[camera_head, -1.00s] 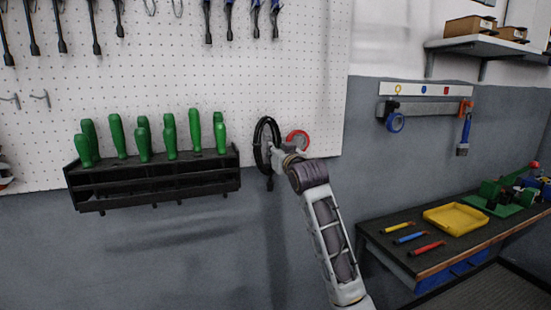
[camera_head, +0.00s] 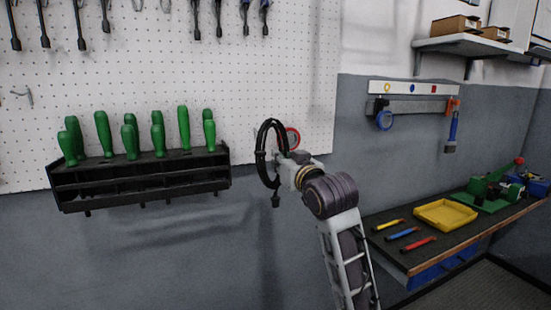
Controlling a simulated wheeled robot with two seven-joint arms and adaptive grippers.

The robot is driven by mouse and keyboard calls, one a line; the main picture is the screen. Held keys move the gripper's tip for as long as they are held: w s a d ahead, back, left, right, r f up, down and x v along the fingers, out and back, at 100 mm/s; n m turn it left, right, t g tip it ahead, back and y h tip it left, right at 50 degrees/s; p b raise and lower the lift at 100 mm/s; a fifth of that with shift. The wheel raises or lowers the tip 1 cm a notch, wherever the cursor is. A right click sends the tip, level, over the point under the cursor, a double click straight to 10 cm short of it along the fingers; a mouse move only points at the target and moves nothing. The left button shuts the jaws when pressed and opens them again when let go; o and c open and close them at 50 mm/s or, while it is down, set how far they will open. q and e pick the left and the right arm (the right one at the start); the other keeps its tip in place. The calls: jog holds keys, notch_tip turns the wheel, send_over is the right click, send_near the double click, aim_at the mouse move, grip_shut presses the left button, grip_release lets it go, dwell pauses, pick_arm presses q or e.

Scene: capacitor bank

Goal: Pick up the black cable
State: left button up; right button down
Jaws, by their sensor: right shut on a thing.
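The black cable (camera_head: 261,163) is a coil hanging upright in front of the pegboard's lower right part, with a dark plug end dangling below it. My right gripper (camera_head: 281,165) is at the coil's right side and shut on it; the fingertips are small and partly hidden by the coil and my wrist. My right arm comes up from the bottom right. My left gripper is not in view.
A red ring (camera_head: 292,139) is just behind the cable on the pegboard (camera_head: 290,60). A black rack (camera_head: 140,182) with several green-handled tools is to the left. A workbench (camera_head: 450,240) with a yellow tray (camera_head: 445,214) stands at the right.

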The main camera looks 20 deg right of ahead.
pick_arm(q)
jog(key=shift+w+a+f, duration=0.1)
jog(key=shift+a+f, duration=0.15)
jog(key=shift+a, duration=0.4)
pick_arm(e)
jog(key=s, duration=0.5)
jog(key=shift+s+d, duration=0.1)
jog(key=shift+s, duration=0.25)
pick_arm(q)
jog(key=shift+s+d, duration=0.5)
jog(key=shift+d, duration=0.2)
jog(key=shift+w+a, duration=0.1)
